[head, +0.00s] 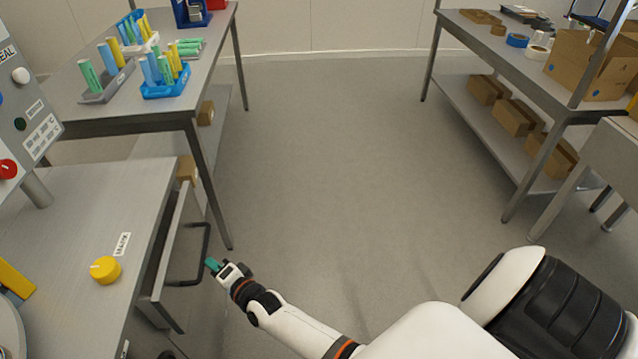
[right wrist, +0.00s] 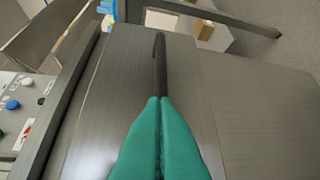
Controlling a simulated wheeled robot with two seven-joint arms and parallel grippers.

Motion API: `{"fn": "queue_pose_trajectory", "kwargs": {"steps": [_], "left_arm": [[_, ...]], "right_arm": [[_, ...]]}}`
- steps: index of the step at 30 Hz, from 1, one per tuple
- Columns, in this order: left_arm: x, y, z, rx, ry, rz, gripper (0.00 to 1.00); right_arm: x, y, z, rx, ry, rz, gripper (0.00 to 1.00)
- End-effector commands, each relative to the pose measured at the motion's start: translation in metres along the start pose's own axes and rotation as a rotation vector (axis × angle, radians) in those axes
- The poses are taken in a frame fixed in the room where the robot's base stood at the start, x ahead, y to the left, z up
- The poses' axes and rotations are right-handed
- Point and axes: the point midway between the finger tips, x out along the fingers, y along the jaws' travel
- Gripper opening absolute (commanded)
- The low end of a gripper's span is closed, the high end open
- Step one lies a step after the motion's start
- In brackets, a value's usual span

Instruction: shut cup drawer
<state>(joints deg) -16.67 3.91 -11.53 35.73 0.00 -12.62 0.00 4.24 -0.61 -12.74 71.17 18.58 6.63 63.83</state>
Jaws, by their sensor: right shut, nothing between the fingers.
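The drawer (head: 172,240) under the grey worktop at the left stands pulled out part way, with a dark gap between its front and the worktop edge. Its black bar handle (head: 204,240) sticks out to the right. My right gripper (head: 212,265) has teal fingers, shut and empty, just right of the handle in the head view. In the right wrist view the shut teal fingers (right wrist: 160,105) point at the drawer front (right wrist: 110,90), with the handle (right wrist: 160,60) in line with their tips. I cannot tell whether they touch it. The drawer's inside is hidden. My left gripper is out of view.
A table (head: 110,118) with coloured tubes in racks stands behind. Shelving with boxes (head: 590,65) is at the right. The floor (head: 320,170) between is clear.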

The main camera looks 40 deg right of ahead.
Motion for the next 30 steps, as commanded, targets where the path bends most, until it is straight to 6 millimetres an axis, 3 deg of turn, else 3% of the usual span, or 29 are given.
{"fn": "queue_pose_trajectory", "kwargs": {"steps": [9,30], "left_arm": [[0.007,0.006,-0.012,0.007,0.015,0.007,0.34],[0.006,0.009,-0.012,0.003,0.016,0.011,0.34]], "right_arm": [[0.018,0.006,-0.019,0.001,0.004,0.001,0.00],[0.020,0.012,-0.024,0.004,0.009,0.008,0.00]]}}
